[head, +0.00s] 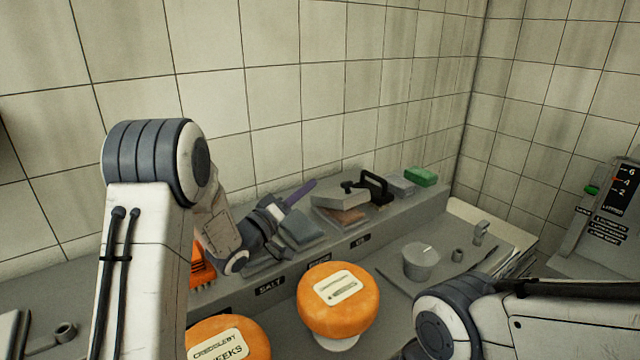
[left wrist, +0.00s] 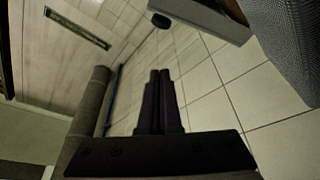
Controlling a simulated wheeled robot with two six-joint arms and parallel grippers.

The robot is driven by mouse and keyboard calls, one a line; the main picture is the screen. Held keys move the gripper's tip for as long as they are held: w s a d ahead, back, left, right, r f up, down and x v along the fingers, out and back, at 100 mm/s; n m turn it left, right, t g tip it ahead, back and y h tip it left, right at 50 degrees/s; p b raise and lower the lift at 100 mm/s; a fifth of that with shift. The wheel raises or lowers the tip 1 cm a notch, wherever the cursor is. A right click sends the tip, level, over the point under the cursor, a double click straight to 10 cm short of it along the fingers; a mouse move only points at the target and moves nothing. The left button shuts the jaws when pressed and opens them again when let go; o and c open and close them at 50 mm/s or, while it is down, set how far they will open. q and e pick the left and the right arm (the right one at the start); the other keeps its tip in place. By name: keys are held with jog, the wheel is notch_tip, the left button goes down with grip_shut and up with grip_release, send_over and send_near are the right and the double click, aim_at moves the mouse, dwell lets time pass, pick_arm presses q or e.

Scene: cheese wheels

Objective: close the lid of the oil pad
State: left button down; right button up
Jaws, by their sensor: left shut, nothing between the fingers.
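The oil pad (head: 349,216) looks like a low grey tin with a brownish pad in it, on the back ledge above a small label. A grey, plate-like lid (head: 330,201) seems to stand tilted open over it; its exact angle is hard to tell. My left gripper (head: 300,191) is shut and empty, just left of the tin, its dark fingers pointing up and right. The shut fingers also show in the left wrist view (left wrist: 160,88), with a grey textured surface at upper right that I cannot identify. My right gripper is out of view; only its arm shows.
A black handled tool (head: 376,187), a grey block (head: 400,186) and a green block (head: 421,176) stand right of the tin. Orange cheese wheels (head: 338,300) stand in front. The tiled wall is close behind.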

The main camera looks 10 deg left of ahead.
pick_arm(q)
notch_tip(320, 180, up, 5)
jog(key=m+g+h+p, duration=0.2)
jog(key=m+g+p, duration=0.2)
jog(key=m, duration=0.1)
jog(key=m+g+y+p, duration=0.1)
jog(key=m+g+p, duration=0.3)
jog(key=p, duration=0.2)
send_over(338, 196)
jog(key=w+a, duration=0.1)
jog(key=shift+w+f, duration=0.1)
jog(key=shift+d+f, duration=0.25)
jog(key=shift+f, duration=1)
jog(key=shift+s+d+f+p, duration=0.2)
jog(key=shift+s+f+p, duration=0.15)
jog(key=shift+f, duration=0.4)
